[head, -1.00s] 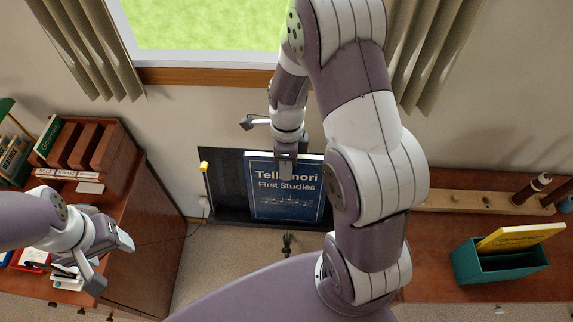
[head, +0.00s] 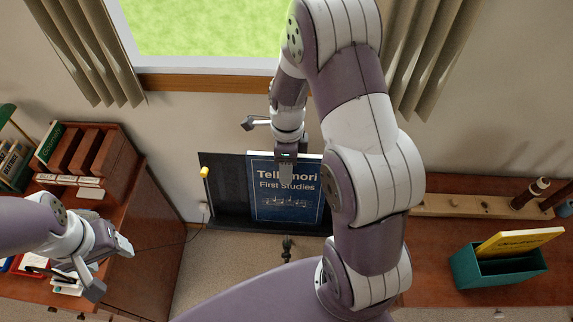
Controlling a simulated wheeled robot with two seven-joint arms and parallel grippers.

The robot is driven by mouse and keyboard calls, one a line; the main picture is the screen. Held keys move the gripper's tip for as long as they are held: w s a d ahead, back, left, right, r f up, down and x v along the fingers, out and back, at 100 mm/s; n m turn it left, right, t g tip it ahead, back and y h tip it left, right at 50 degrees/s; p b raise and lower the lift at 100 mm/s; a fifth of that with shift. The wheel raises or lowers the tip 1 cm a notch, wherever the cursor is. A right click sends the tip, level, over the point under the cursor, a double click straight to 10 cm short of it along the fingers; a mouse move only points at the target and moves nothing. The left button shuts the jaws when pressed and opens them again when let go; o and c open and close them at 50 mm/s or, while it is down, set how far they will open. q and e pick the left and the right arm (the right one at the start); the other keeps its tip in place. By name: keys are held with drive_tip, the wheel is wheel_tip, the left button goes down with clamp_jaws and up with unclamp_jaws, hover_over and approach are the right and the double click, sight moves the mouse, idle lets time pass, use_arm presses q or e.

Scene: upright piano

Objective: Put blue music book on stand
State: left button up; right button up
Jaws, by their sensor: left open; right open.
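The blue music book (head: 285,208), titled "First Studies", stands upright on the black music stand (head: 228,188), leaning against its back panel on the right side. The stand's lower lip runs under the book. My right gripper (head: 286,172) is open at the book's top edge, in front of the cover, and hides part of the title. Whether it touches the book cannot be told. My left gripper (head: 112,270) is open and empty over the desk at the lower left, well away from the book.
A wooden desk (head: 150,225) with an organiser (head: 90,150) stands at the left. At the right, a green box (head: 500,270) holding a yellow book (head: 520,241) rests on a wooden surface (head: 440,255).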

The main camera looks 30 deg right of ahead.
drive_tip(key=shift+w+r, duration=0.15)
drive_tip(key=shift+r, duration=0.1)
drive_tip(key=r, duration=0.2)
drive_tip(key=r+b, duration=0.1)
drive_tip(key=r, duration=0.1)
drive_tip(key=w+r+b, duration=0.1)
drive_tip(key=r, duration=0.1)
drive_tip(key=shift+d, duration=0.4)
wheel_tip(320, 180, up, 6)
drive_tip(key=p, duration=0.3)
drive_tip(key=shift+w, duration=0.25)
drive_tip(key=shift+d, duration=0.15)
